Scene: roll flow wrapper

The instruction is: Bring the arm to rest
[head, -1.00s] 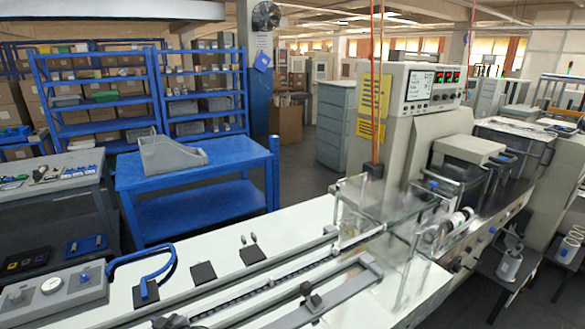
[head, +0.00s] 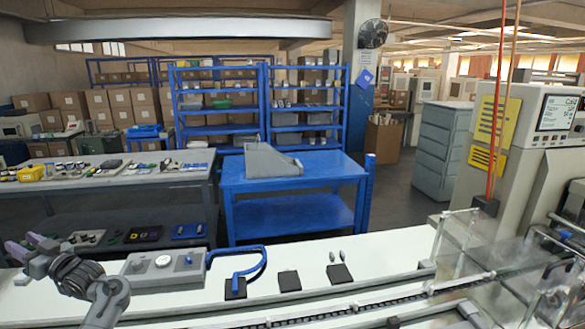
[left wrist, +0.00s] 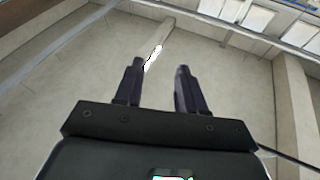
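My left arm comes in at the lower left of the head view, and its gripper (head: 22,250) is raised at the left edge, above the left end of the white machine bed (head: 380,262). In the left wrist view the two dark fingers of my left gripper (left wrist: 158,85) stand apart with nothing between them. Behind them are only a bare wall, beams and windows. My right arm and gripper are not in view.
A grey control box (head: 165,267) and a blue curved handle (head: 240,262) sit on the bed near my left arm. A blue table (head: 290,180) with a grey bin (head: 268,160) stands behind. The wrapper machine (head: 520,150) is at right.

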